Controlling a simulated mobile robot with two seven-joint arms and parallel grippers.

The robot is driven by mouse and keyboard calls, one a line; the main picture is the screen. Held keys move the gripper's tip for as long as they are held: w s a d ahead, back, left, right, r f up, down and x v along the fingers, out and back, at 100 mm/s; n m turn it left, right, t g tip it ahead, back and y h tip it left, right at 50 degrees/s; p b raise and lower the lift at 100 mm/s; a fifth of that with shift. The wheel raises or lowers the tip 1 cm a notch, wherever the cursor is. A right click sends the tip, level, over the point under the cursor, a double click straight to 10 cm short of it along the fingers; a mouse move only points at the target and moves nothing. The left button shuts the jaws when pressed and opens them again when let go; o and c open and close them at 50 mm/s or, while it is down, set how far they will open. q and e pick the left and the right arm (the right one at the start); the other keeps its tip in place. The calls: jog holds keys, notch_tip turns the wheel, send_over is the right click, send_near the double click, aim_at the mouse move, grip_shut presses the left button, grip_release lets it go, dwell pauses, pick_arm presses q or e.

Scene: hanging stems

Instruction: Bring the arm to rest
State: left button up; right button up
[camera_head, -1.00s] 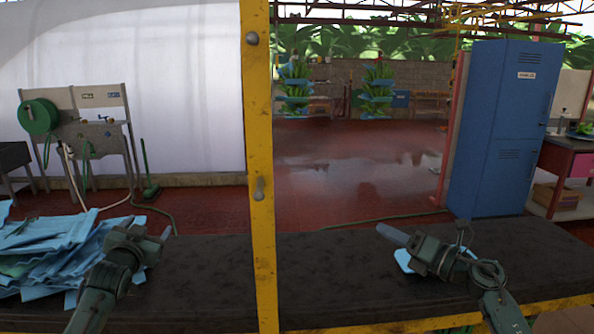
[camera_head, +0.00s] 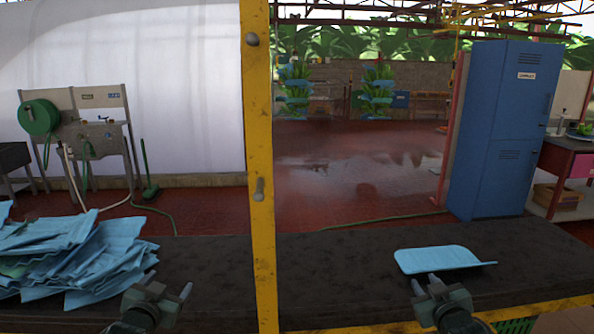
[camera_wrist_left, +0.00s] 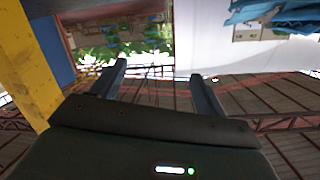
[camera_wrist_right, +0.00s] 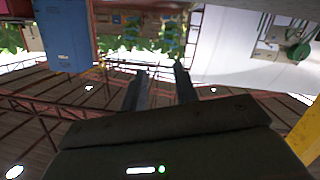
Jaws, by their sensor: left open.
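My left gripper (camera_head: 168,281) is low in the head view, in front of the black bench top, to the right of the blue sheet pile. In the left wrist view its two fingers (camera_wrist_left: 158,70) stand wide apart with nothing between them. My right gripper (camera_head: 427,281) is low in the head view, just below a single blue sheet (camera_head: 438,260) lying on the bench. In the right wrist view its fingers (camera_wrist_right: 160,72) are a smaller gap apart, with nothing between them. Both grippers point upward in the head view.
A pile of blue sheets (camera_head: 60,258) covers the left end of the black bench (camera_head: 345,270). A yellow post (camera_head: 259,170) rises between my two arms. A blue locker (camera_head: 503,130) stands behind the bench at right. The bench middle is bare.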

pick_arm(q)
jog(key=s+d+f+g+h, duration=0.1)
jog(key=s+d+f, duration=0.4)
jog(key=s, duration=0.6)
jog(key=s+d+f+g+h, duration=0.1)
jog(key=s+d+f, duration=0.4)
jog(key=s, duration=0.6)
jog(key=s+d+f+g+h, duration=0.1)
jog(key=s+d+f+g, duration=0.2)
jog(key=s, duration=0.8)
notch_tip(320, 180, down, 3)
jog(key=d, duration=0.2)
jog(key=shift+d+r+h, duration=0.2)
jog(key=shift+d+h, duration=0.1)
jog(key=shift+c, duration=0.3)
pick_arm(e)
jog(key=s+a+f+g+y, duration=0.1)
jog(key=s+a+f, duration=0.4)
jog(key=s, duration=0.6)
jog(key=s+a+f+g+y, duration=0.1)
jog(key=s+a+f, duration=0.4)
jog(key=s, duration=0.6)
jog(key=s+a+f+g+y, duration=0.1)
jog(key=s+a+f+g, duration=0.2)
jog(key=s, duration=0.8)
notch_tip(320, 180, down, 3)
jog(key=a, duration=0.2)
jog(key=shift+a+r+y, duration=0.15)
jog(key=shift+a+y, duration=0.15)
